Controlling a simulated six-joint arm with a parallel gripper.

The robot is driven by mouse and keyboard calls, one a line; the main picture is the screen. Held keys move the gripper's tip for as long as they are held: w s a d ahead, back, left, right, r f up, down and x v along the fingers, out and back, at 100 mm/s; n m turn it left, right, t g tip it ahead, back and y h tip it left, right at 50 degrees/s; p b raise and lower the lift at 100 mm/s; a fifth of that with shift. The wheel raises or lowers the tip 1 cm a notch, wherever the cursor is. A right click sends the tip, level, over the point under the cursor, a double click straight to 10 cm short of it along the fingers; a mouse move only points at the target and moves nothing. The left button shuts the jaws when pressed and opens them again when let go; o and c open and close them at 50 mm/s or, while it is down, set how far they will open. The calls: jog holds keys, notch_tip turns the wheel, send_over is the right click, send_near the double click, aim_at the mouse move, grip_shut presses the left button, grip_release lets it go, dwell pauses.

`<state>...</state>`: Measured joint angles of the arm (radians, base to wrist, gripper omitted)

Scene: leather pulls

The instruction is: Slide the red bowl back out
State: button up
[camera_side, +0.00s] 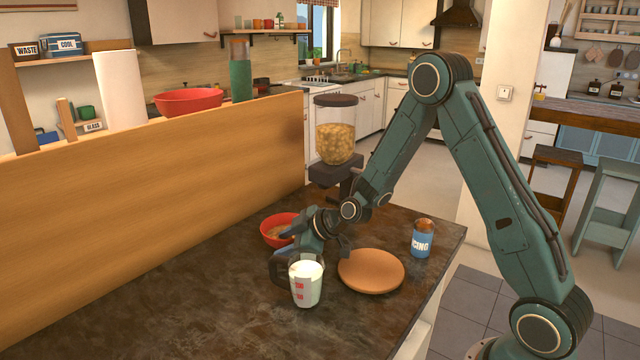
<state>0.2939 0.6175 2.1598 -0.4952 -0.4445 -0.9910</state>
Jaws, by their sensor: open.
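A small red bowl (270,239) stands on the dark counter, left of my gripper and in front of the dispenser (337,140). It holds something brownish, and my gripper hides its right part. My gripper (317,246) is open and low over the counter, between the bowl and a round brown board (371,270). Whether a finger touches the bowl cannot be told from this view. A larger red bowl (188,101) sits up on the ledge of the wooden partition at the back left.
A measuring cup of white liquid (306,283) stands just in front of my gripper. A blue-labelled can (422,239) stands near the counter's right edge. The wooden partition (150,190) bounds the counter at the left. The front left counter is clear.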

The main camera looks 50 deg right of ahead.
jog(key=v, duration=1.3)
jog(key=shift+s, duration=0.25)
jog(key=shift+r, duration=0.15)
jog(key=s+a+r+m+g+h, duration=0.1)
jog(key=s+a+r+m, duration=0.1)
jog(key=s, duration=0.6)
jog(key=s+a+r+m+g+h, duration=0.1)
jog(key=s+a+r+m+g, duration=0.1)
jog(key=s+r, duration=0.3)
jog(key=s+a+r+m+g, duration=0.1)
jog(key=s+a+r+m, duration=0.1)
jog(key=s, duration=0.8)
notch_tip(320, 180, up, 3)
jog(key=shift+s+a+f+m+g+h, duration=0.25)
jog(key=shift+s+m+g+h, duration=0.15)
jog(key=shift+m, duration=0.5)
